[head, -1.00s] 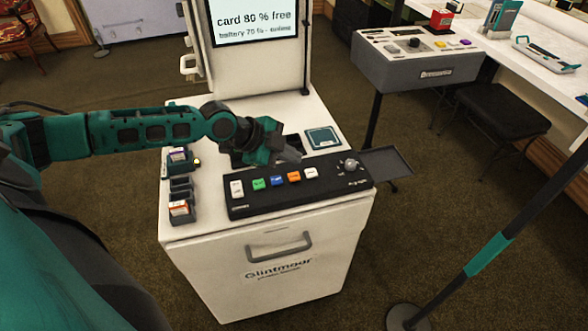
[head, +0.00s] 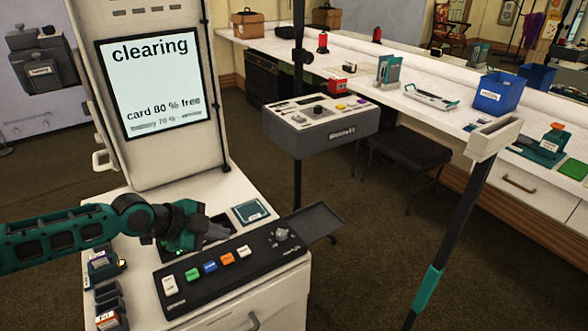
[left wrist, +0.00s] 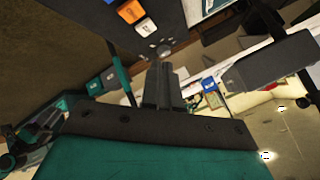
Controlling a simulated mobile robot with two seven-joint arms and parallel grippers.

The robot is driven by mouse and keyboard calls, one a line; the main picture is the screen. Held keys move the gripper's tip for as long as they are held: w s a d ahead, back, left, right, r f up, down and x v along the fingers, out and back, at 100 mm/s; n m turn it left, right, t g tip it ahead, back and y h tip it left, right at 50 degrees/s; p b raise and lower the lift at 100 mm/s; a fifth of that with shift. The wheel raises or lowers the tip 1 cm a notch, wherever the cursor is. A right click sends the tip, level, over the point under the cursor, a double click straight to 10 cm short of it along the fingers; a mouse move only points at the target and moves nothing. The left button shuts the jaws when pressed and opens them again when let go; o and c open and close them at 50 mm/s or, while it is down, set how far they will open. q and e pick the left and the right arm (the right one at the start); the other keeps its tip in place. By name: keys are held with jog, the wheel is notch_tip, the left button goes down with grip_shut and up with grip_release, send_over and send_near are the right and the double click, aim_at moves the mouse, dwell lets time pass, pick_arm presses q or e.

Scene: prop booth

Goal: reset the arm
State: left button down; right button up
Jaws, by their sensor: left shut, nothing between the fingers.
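My left arm reaches in from the left in the head view. Its gripper (head: 218,229) is over the kiosk top, behind the button panel (head: 232,267) and beside a teal-framed square pad (head: 250,211). In the left wrist view the fingers (left wrist: 161,84) are together with nothing between them. The panel carries a row of white, green, blue and orange buttons and a round knob (head: 281,235). The orange button (left wrist: 131,11) also shows in the wrist view. The kiosk screen (head: 156,85) reads "clearing" and "card 80 % free". My right gripper is not in view.
Small dark holders (head: 108,300) stand at the kiosk's left edge. A dark side tray (head: 316,222) juts out right. A grey control box (head: 320,130) on a post stands beyond, before a long white counter with a blue bin (head: 499,94). A pole rises at right.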

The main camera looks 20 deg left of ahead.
pick_arm(q)
jog(key=s+d+f+n+t+h, duration=0.1)
jog(key=s+d+f+n, duration=0.2)
jog(key=d, duration=0.4)
jog(key=s+d+f+n+t+h, duration=0.1)
jog(key=s+d+f+n, duration=0.1)
jog(key=s+d+f, duration=0.4)
jog(key=s+f+n+t+y, duration=0.1)
jog(key=s+f+n+y, duration=0.2)
jog(key=s+n+y, duration=0.2)
jog(key=s+n, duration=0.2)
jog(key=n, duration=0.1)
jog(key=shift+s+f, duration=0.2)
jog(key=shift+s, duration=0.15)
jog(key=shift+a+n, duration=0.15)
jog(key=shift+n, duration=0.15)
